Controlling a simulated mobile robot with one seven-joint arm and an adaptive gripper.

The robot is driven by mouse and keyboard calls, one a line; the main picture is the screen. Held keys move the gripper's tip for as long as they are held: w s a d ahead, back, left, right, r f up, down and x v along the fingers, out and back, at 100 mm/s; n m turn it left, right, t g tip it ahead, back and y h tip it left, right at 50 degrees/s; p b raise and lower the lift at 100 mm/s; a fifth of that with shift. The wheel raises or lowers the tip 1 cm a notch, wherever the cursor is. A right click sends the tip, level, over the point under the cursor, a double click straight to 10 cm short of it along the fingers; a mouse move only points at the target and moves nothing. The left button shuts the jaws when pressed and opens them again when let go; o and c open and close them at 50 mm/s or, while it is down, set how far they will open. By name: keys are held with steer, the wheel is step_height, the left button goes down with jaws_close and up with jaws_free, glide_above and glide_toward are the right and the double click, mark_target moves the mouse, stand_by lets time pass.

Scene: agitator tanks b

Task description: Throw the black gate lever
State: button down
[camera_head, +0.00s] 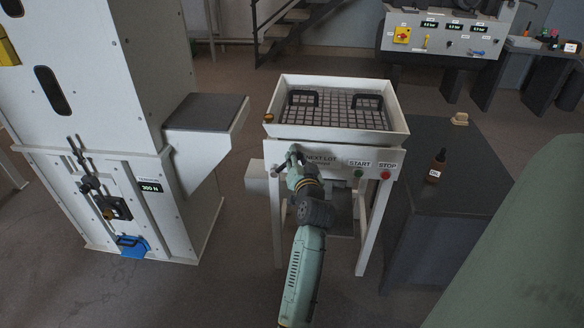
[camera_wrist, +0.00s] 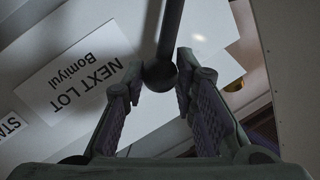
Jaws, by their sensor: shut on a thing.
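The black gate lever (camera_wrist: 171,30) shows in the wrist view as a dark rod ending in a round knob. The knob lies between the two fingertips of my gripper (camera_wrist: 159,77), which is shut on it. In the head view my gripper (camera_head: 294,157) is at the front panel of the white sieve-topped stand (camera_head: 340,146), at the panel's left end. My gripper hides most of the lever there. A "NEXT LOT" label (camera_wrist: 84,78) is on the panel beside the lever.
A green START button (camera_head: 358,173) and red STOP button (camera_head: 385,175) are right of my gripper. A tall white cabinet (camera_head: 110,90) with a side shelf stands left. A dark table (camera_head: 455,170) with a brown bottle (camera_head: 436,167) stands right. Open floor lies between cabinet and stand.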

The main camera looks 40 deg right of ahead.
steer(key=shift+w+a+r+n, duration=0.35)
steer(key=shift+w+r+n, duration=0.1)
steer(key=shift+n, duration=0.15)
steer(key=shift+w+a+r+n+g+p, duration=0.5)
steer(key=shift+w+a+r+n+p, duration=0.3)
steer(key=shift+n, duration=0.3)
steer(key=shift+w+a+r+n+g+p, duration=0.15)
steer(key=shift+w+a+n+g+p, duration=0.25)
steer(key=shift+w+a+n+p, duration=0.35)
steer(key=shift+w+a+n+g, duration=0.45)
steer(key=shift+w+n, duration=0.35)
steer(key=shift+n, duration=0.25)
steer(key=shift+a, duration=0.1)
steer(key=c, duration=1.3)
jaws_free()
steer(key=v, duration=1.2)
